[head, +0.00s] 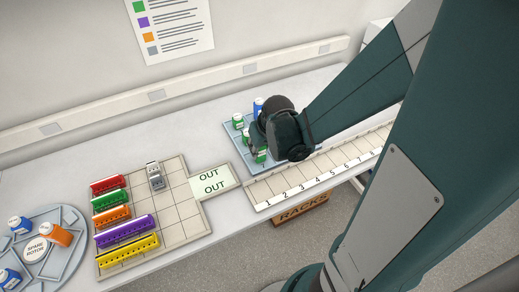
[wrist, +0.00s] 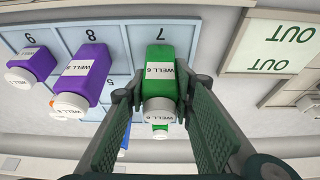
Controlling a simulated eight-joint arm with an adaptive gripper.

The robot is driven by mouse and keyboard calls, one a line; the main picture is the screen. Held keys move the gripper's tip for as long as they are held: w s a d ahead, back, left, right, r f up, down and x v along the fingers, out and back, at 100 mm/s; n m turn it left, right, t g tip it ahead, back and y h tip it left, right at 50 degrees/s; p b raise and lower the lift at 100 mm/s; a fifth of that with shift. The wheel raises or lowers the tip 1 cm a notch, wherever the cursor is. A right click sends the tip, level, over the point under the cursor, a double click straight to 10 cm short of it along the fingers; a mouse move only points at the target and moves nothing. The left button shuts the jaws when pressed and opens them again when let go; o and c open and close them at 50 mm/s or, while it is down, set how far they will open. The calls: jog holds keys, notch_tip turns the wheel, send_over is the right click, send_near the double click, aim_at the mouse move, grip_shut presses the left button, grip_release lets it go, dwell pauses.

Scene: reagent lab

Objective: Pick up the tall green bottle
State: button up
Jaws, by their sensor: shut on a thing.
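A green bottle (wrist: 160,52) with a white cap and a "WELL 6" label is between the two fingers of my gripper (wrist: 161,92) in the wrist view. My gripper is shut on it. In the head view my gripper (head: 268,143) is over the pale blue tray (head: 233,130). Green bottles (head: 238,121) with white caps show there beside and below the gripper. The wrist hides part of that tray, and I cannot tell from the head view which bottle is held.
Two purple bottles (wrist: 83,72) stand left of the held bottle in the wrist view. A blue bottle (head: 258,104) is behind my gripper. A numbered strip (head: 300,184) runs in front, an OUT pad (head: 211,185) and a gridded board with coloured racks (head: 184,214) lie left.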

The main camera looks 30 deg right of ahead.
jog(key=shift+r+p, duration=0.75)
jog(key=shift+r, duration=3.95)
